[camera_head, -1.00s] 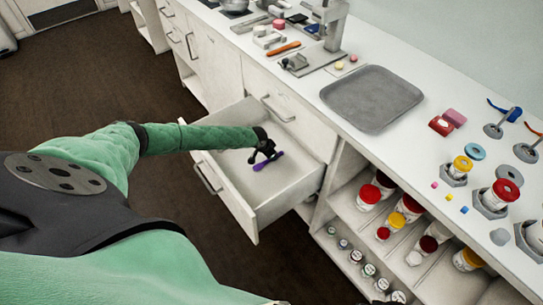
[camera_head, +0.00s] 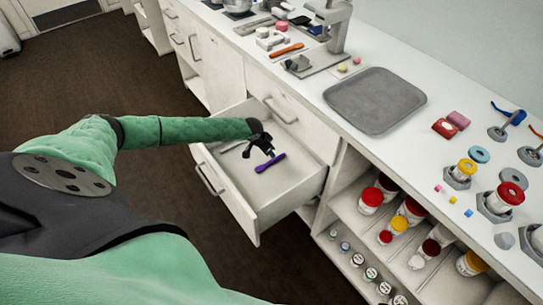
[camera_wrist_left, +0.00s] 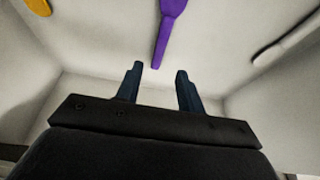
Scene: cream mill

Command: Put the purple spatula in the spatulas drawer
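The purple spatula (camera_head: 269,163) lies in the open drawer (camera_head: 291,192), on its bottom as far as I can tell. In the left wrist view the purple spatula (camera_wrist_left: 170,28) is ahead of the fingertips, with a visible gap. My left gripper (camera_head: 268,149) is over the drawer, just above and beside the spatula. Its two fingers (camera_wrist_left: 157,72) are apart with nothing between them. My right gripper is not in view.
The drawer also holds an orange item (camera_wrist_left: 38,6) and a pale item (camera_wrist_left: 287,42). A closed drawer (camera_head: 287,101) is above. The counter carries a grey tray (camera_head: 374,99). Open shelves with jars (camera_head: 371,197) are to the right.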

